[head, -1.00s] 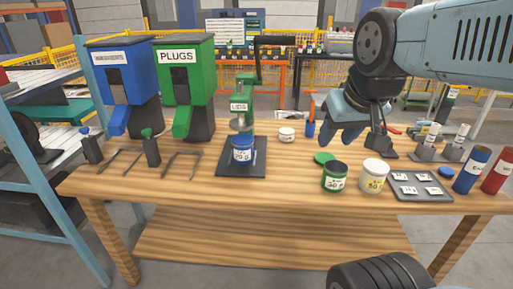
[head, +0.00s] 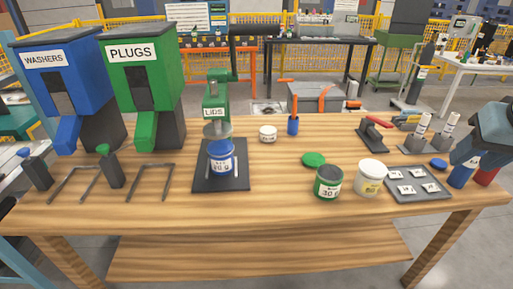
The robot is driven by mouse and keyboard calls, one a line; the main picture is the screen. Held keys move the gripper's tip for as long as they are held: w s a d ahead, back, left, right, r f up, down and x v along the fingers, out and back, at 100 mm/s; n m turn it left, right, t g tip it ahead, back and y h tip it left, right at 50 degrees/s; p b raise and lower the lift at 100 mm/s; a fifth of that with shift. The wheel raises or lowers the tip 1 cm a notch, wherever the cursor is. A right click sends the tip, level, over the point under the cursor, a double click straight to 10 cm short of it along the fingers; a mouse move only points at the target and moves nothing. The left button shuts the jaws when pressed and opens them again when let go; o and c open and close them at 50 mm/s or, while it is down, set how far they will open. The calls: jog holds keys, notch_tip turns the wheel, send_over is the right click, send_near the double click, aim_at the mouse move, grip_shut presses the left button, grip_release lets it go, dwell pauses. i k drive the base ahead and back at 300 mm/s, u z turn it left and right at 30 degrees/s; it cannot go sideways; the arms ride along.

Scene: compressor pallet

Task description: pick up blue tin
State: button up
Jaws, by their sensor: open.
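The blue tin (head: 221,160) has a white label and stands upright on the dark base plate of the green lid press (head: 216,100), under its round press head. The press head is close above the tin's top; I cannot tell whether they touch. My gripper (head: 478,150) is at the far right edge of the head view, partly cut off, well away from the blue tin. It is open, and nothing shows between its fingers. It partly hides a blue cylinder (head: 461,175) and a red one (head: 487,176).
A green tin (head: 328,183), a white tin (head: 370,179) and a grey tray (head: 420,196) stand right of the press. Washers (head: 62,75) and plugs (head: 142,75) dispensers and bent metal stands are on the left. The bench front (head: 270,208) is clear.

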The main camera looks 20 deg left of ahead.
aim_at(223, 166)
jog(key=u, duration=0.3)
jog(key=i, duration=0.15)
jog(key=z, duration=1.65)
jog(key=k, duration=2.05)
jog(key=u, duration=2)
jog(key=i, duration=0.95)
jog(key=u, duration=0.1)
